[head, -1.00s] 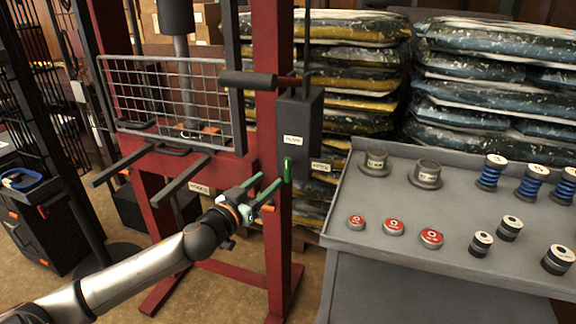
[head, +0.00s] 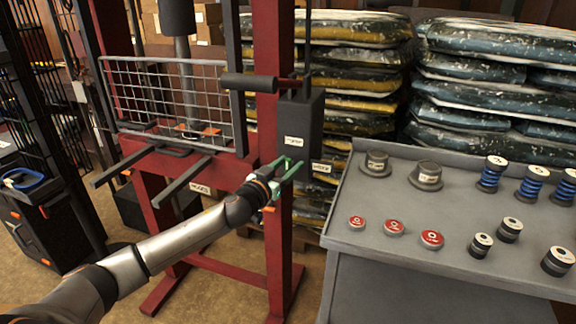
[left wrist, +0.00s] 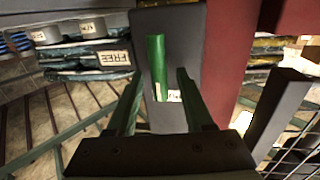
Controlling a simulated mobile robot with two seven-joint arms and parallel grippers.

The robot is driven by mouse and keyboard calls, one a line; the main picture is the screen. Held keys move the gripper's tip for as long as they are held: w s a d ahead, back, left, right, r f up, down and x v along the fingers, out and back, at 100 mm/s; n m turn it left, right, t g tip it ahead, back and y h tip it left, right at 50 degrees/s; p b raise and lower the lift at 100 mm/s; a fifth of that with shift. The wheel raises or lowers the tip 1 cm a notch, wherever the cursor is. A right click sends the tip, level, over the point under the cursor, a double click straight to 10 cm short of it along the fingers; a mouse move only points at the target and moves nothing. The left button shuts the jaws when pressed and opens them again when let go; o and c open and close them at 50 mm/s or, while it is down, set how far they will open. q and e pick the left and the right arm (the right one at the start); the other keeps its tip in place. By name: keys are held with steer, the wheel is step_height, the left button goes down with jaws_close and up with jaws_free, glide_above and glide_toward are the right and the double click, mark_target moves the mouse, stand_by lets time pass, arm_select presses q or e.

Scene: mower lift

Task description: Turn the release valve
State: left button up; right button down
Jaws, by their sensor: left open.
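The release valve shows as a green handle (left wrist: 156,62) on the underside or front of the dark pump box (head: 297,122) fixed to the red press post. In the left wrist view the handle stands upright between the fingers' line, beyond the fingertips or level with them; I cannot tell which. My left gripper (head: 286,173) is open, with its green fingers at the handle in the head view, where they largely hide it. In the left wrist view a finger (left wrist: 128,105) lies on each side, with gaps to the handle. My right gripper is not in view.
A grey tray cart (head: 342,239) with spools, caps and red discs stands to the right. Stacked bags (head: 480,60) are behind it. A wire guard (head: 170,100) and dark bars (head: 185,180) of the press are at the left.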

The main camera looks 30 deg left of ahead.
arm_select(q)
jaws_close()
stand_by(0.5)
